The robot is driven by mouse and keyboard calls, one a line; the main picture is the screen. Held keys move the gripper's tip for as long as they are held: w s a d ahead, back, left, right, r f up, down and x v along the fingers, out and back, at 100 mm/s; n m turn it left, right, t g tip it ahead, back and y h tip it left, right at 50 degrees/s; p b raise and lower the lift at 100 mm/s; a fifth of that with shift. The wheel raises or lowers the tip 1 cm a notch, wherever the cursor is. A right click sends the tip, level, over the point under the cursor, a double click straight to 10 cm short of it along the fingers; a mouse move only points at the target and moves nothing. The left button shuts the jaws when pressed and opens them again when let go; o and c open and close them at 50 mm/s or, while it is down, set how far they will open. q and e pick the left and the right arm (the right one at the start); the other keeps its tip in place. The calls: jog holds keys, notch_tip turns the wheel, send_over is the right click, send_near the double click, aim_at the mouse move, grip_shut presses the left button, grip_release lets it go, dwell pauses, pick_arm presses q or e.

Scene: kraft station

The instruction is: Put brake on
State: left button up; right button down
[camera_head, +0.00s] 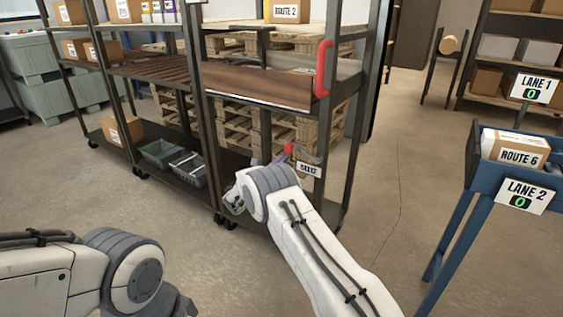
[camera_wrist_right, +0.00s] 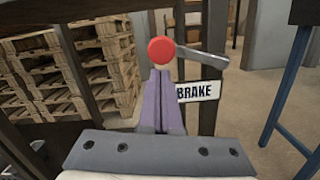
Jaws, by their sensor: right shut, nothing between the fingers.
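The brake is a grey lever (camera_head: 304,154) with a red knob (camera_head: 288,149) on the cart's front post, above a white BRAKE label (camera_head: 308,170). In the right wrist view the red knob (camera_wrist_right: 161,49) is at the left end of the lever (camera_wrist_right: 205,56), which slopes slightly down to the right, and the BRAKE label (camera_wrist_right: 198,91) is below. My right gripper (camera_wrist_right: 160,72) is shut and empty, its purple fingertips just below the knob in the picture; contact cannot be told. My left arm shows at lower left, but its gripper is out of view.
The cart (camera_head: 255,83) has shelves, dark posts and a red handle (camera_head: 322,68). Pallets (camera_head: 240,128) stand behind it. Grey bins (camera_head: 190,168) sit on a low shelf. A blue stand (camera_head: 462,205) with a ROUTE 6 box (camera_head: 520,152) is at right. Floor between is clear.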

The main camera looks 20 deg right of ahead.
pick_arm(q)
jog(key=shift+f, duration=0.1)
pick_arm(e)
jog(key=shift+r, duration=0.1)
pick_arm(q)
jog(key=shift+f, duration=0.15)
pick_arm(e)
jog(key=shift+r+m, duration=0.25)
jog(key=shift+m, duration=0.15)
